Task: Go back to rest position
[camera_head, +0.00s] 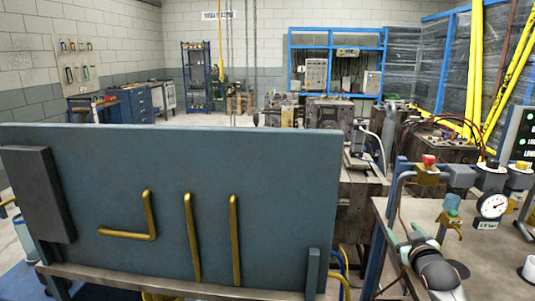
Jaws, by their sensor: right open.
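My right gripper (411,242) shows at the lower right, with pale green fingers and a dark rounded wrist behind them. It is open, and I see nothing between its fingers. It is over the left part of a bench top (487,240), near a small valve with a teal top (452,204). I cannot tell whether it touches anything. My left gripper is not in view.
A large blue-grey plate (270,160) with brass-coloured pipes fills the left foreground. A pressure gauge (492,206) and a red-topped fitting (429,162) stand close to the right gripper. Wooden crates (355,210) stand behind. Open floor shows farther back.

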